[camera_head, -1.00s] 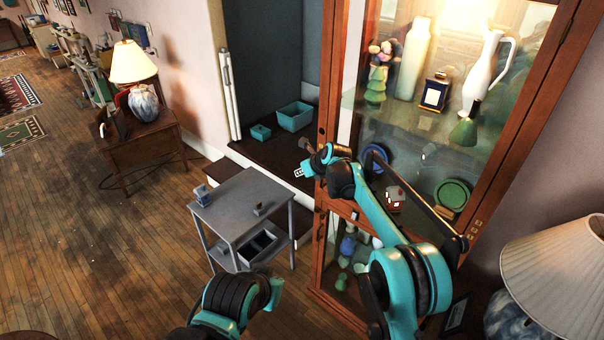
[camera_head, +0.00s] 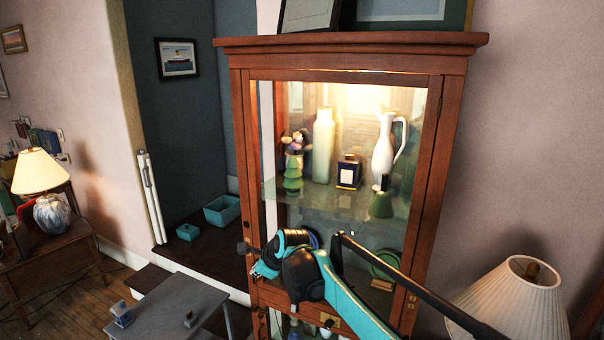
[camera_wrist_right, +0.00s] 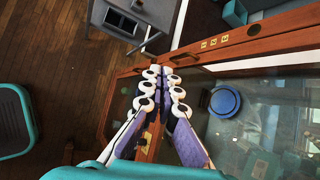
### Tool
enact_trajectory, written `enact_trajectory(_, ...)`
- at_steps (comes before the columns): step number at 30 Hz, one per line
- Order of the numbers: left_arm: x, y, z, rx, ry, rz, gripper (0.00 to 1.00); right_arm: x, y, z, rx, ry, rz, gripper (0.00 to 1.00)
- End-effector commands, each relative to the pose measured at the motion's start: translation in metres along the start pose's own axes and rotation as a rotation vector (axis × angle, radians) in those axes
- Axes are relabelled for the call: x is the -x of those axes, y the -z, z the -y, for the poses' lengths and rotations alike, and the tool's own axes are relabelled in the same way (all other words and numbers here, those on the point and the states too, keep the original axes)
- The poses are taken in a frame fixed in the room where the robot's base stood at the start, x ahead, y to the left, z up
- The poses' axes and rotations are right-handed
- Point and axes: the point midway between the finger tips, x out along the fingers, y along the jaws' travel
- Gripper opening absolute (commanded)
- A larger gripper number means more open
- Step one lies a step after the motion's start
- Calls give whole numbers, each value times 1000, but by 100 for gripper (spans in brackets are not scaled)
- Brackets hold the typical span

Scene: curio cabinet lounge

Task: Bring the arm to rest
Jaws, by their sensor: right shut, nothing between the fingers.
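My right arm comes in from the lower right in the head view, in front of the glass cabinet (camera_head: 455,130). My right gripper (camera_head: 260,270) is at the cabinet's left side, partly hidden by its wrist. In the right wrist view my right gripper (camera_wrist_right: 164,88) has its fingers together with nothing between them. The cabinet's wooden frame (camera_wrist_right: 265,38) and glass show beyond the fingers; whether they touch it I cannot tell. My left gripper is out of view.
A grey side table (camera_head: 175,303) with small items stands at the lower left. Teal boxes (camera_head: 222,210) sit in the alcove. The cabinet holds a white pitcher (camera_head: 384,155) and other fragile pieces. A lamp (camera_head: 520,300) is close at the lower right.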

Motion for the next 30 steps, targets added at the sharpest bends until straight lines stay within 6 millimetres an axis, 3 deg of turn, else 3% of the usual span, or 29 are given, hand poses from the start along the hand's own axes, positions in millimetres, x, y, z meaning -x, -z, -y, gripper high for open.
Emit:
enact_trajectory(1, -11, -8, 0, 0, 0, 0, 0, 19, 28, -6, 104, 14, -25, 0)
enact_trajectory(8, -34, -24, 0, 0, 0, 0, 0, 102, 134, -48, 644, 28, -155, 0)
enact_trajectory(15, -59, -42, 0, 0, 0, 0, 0, 160, 248, -130, 1195, -47, -300, 0)
enact_trajectory(21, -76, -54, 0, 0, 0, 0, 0, 178, 333, -208, 1606, -169, -396, 0)
enact_trajectory(24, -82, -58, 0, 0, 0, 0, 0, 180, 362, -237, 1751, -228, -422, 0)
enact_trajectory(30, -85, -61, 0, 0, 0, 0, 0, 180, 386, -262, 1886, -289, -440, 0)
